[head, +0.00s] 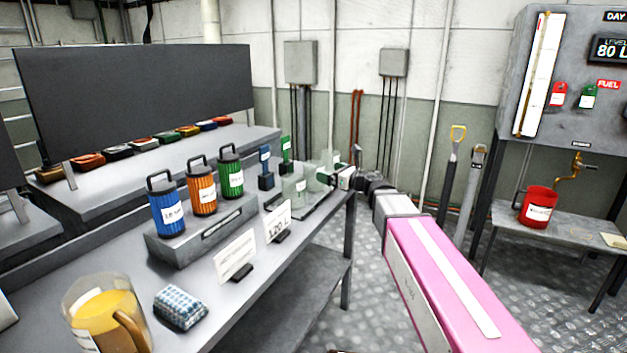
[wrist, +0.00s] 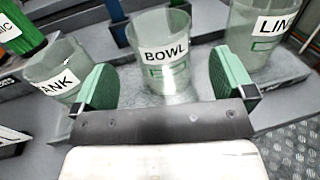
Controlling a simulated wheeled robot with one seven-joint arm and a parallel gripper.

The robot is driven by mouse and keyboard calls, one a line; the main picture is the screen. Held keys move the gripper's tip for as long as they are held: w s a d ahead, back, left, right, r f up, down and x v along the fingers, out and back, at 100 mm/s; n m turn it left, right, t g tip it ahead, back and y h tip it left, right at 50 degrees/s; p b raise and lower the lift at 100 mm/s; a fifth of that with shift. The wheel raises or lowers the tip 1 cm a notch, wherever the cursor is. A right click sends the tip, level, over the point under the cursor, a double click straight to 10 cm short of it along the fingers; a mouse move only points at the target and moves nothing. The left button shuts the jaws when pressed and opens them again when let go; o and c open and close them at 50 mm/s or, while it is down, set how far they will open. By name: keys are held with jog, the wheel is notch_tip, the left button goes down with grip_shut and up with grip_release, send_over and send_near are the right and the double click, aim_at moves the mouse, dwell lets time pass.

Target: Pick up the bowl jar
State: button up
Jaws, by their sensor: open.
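The bowl jar (wrist: 162,62) is a clear glass jar with a white label reading BOWL. In the wrist view it stands upright between the two green finger pads of my gripper (wrist: 162,82). The gripper is open, with a gap showing between the jar and each pad. In the head view my gripper (head: 327,177) is at the far right end of the bench, among the glass jars (head: 293,188). Their labels are too small there to tell which is the bowl jar.
A jar labelled ANK (wrist: 55,68), partly hidden, stands left of the gripper; a jar labelled LIN (wrist: 262,35) stands right. Blue, orange and green canisters (head: 202,190) stand on the bench (head: 205,262). A jug of amber liquid (head: 100,312) is at the near end.

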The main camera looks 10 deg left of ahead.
aim_at(314, 168)
jog(key=x, duration=0.7)
jog(key=shift+w+a+f, duration=0.15)
jog(key=shift+a+f, duration=0.1)
jog(key=shift+a, duration=0.05)
jog(key=c, duration=0.8)
